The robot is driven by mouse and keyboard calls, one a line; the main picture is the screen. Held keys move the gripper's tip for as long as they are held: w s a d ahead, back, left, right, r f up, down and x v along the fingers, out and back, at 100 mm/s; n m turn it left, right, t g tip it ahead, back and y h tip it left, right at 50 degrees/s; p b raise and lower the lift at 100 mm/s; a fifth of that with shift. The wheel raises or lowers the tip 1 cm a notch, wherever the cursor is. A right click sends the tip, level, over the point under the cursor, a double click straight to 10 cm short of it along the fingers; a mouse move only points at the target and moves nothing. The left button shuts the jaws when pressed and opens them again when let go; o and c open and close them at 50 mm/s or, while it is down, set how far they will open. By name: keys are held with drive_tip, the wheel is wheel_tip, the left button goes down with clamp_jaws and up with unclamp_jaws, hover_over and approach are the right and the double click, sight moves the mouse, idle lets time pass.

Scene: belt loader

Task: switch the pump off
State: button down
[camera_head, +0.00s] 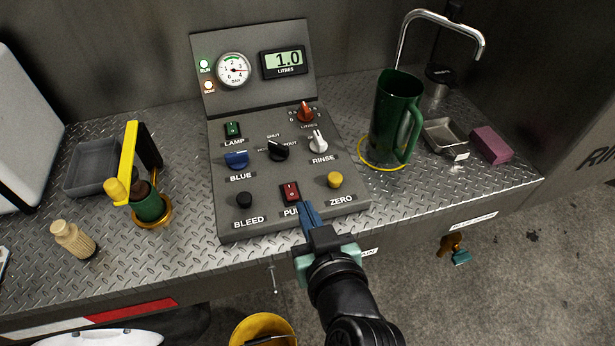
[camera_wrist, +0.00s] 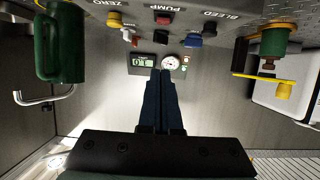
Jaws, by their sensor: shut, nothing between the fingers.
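The pump switch (camera_head: 290,192) is a red rocker at the front middle of the grey control panel (camera_head: 330,196), above the partly hidden PUMP label. It also shows in the wrist view (camera_wrist: 163,20). My gripper (camera_head: 308,208) has its blue fingers shut and empty, with the tips just right of and in front of the switch, over the label. I cannot tell whether they touch the panel. In the wrist view the shut fingers (camera_wrist: 161,75) point toward the display. The green RUN lamp (camera_head: 204,64) looks lit.
A black BLEED knob (camera_head: 244,200) and a yellow ZERO button (camera_head: 335,180) flank the switch. Blue, black and white controls sit behind it. A green jug (camera_head: 395,115) stands right of the panel. A green-and-yellow valve (camera_head: 148,203) stands left.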

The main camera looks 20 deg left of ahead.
drive_tip(key=shift+s, duration=0.15)
idle(0.3)
drive_tip(key=p, duration=0.2)
hover_over(296, 211)
wheel_tip(296, 211, down, 4)
drive_tip(key=shift+a+r, duration=0.15)
drive_tip(key=shift+r, duration=0.1)
wheel_tip(296, 211, down, 3)
drive_tip(key=shift+r, duration=0.2)
drive_tip(key=shift+f, duration=0.75)
